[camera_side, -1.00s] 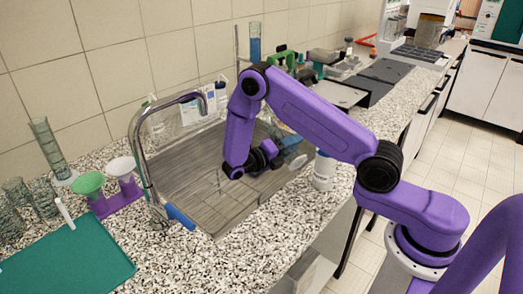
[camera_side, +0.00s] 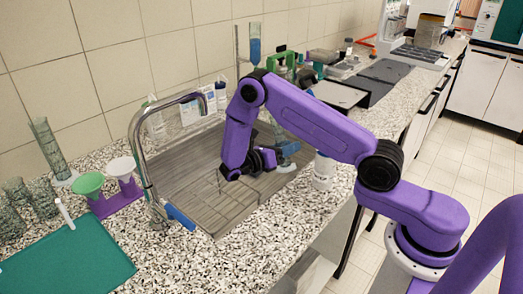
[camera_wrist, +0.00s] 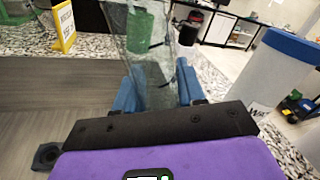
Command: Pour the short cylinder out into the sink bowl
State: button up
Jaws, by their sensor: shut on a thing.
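The short cylinder (camera_side: 283,132) is clear glass and stands near upright in my gripper, over the right part of the sink. In the wrist view the glass (camera_wrist: 148,62) fills the space between two blue fingers. My gripper (camera_side: 284,150) is shut on it; in the wrist view the fingers (camera_wrist: 154,90) lie on both sides of the glass. The sink bowl (camera_side: 205,192) is grey-brown and lies below and to the left of the cylinder. I cannot tell whether liquid is in the cylinder.
A curved tap (camera_side: 140,150) rises at the sink's left. A white bottle (camera_side: 323,172) stands close to the right of the cylinder, large in the wrist view (camera_wrist: 265,85). Funnels (camera_side: 89,184), glassware and a green mat (camera_side: 75,260) are at the left.

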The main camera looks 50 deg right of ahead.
jog(key=shift+r+m, duration=0.3)
jog(key=shift+m, duration=0.9)
jog(key=shift+f+m, duration=1)
jog(key=shift+f, duration=1.45)
jog(key=shift+r, duration=2.95)
jog(key=shift+w+a+n+t, duration=0.1)
jog(key=shift+a+n+t, duration=0.2)
jog(key=shift+a+t, duration=0.1)
jog(key=s+a+r+n+t+y, duration=0.2)
jog(key=a+n+t+y, duration=0.1)
jog(key=a+n+t, duration=0.7)
jog(key=shift+t, duration=2.4)
jog(key=shift+a, duration=0.1)
